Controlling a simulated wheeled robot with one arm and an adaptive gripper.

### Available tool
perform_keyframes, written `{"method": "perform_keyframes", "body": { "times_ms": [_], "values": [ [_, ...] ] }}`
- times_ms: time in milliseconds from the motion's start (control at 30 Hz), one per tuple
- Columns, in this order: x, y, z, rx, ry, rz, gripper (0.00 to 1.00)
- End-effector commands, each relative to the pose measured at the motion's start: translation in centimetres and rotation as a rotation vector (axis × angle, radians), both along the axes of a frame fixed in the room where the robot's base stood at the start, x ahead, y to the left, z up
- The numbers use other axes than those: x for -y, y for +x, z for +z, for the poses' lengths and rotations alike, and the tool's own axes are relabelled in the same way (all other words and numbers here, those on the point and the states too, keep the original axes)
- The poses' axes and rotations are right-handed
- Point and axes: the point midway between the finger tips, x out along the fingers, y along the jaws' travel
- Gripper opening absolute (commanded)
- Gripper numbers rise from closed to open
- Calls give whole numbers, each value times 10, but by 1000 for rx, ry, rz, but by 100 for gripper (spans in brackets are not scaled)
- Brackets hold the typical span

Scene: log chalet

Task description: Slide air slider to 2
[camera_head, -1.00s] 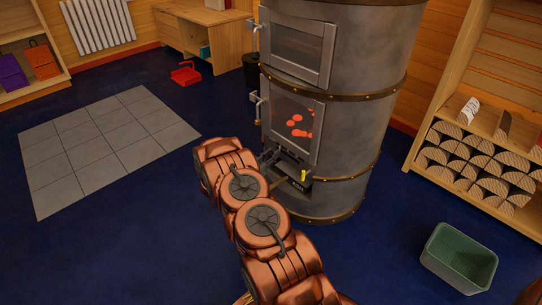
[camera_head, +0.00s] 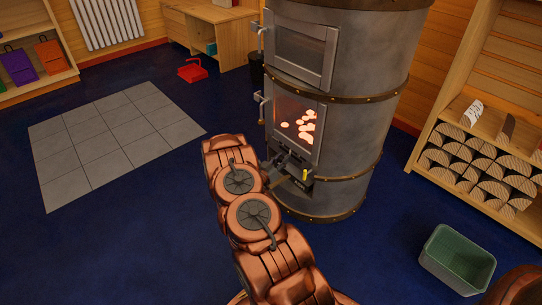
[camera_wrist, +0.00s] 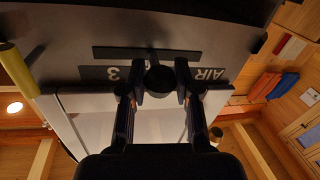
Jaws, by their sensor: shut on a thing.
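The stove (camera_head: 345,150) is a grey steel cylinder with brass bands. Its air plate is low on the front, under the glass door. In the wrist view the plate (camera_wrist: 95,73) appears upside down, with a dark slot (camera_wrist: 110,53), a "3" left of the knob and "AIR" to its right. Other marks are hidden. The round black air slider knob (camera_wrist: 159,79) sits below the slot on a short stem. My gripper (camera_wrist: 160,85) is shut on this knob, one finger on each side. In the head view my arm partly hides the plate.
A yellow-tipped lever (camera_head: 305,174) is just right of the plate; it also shows in the wrist view (camera_wrist: 18,72). Embers glow behind the stove's door (camera_head: 299,125). A green bin (camera_head: 457,258) and log shelf (camera_head: 478,165) stand right. Grey floor tiles (camera_head: 115,143) lie left.

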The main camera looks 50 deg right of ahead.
Motion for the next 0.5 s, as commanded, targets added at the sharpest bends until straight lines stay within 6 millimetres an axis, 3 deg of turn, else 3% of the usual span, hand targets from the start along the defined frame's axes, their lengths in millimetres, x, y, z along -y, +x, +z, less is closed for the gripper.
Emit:
{"method": "perform_keyframes", "body": {
  "times_ms": [267, 300, 500],
  "values": [
    [1, -2, 1, 1, -2, -4, 0],
    [1, -2, 1, 1, -2, -4, 32],
    [1, -1, 0, 1, -1, -2, 53]
  ]
}}
